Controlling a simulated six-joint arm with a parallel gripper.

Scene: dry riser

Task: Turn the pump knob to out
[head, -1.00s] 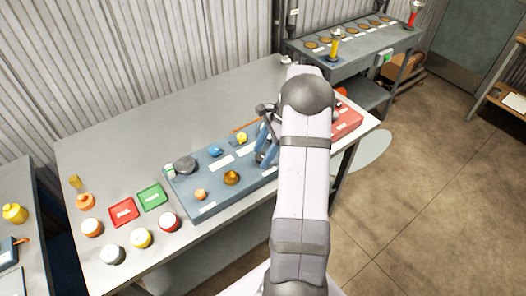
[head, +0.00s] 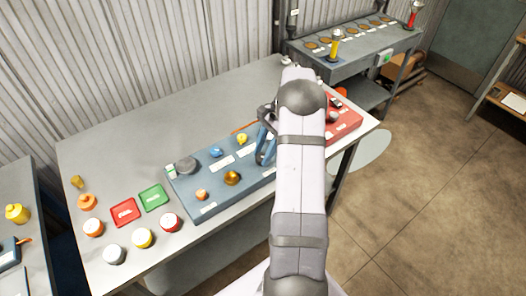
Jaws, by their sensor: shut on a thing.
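The blue panel (head: 208,209) lies on the grey bench and carries several knobs and white labels too small to read. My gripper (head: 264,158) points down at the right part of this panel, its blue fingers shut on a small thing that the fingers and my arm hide. From its place on the panel it looks to be the pump knob, but its pointer and markings cannot be seen. The other knobs stand clear to the left: a grey one (head: 187,165), a blue one (head: 216,152), a yellow one (head: 242,139), an orange one (head: 201,195) and a brass one (head: 232,178).
A red panel (head: 343,126) lies right of my arm. Red (head: 125,212) and green (head: 153,198) trays and several round caps lie at the bench's left. A second bench (head: 365,42) stands behind. The bench's back left is clear.

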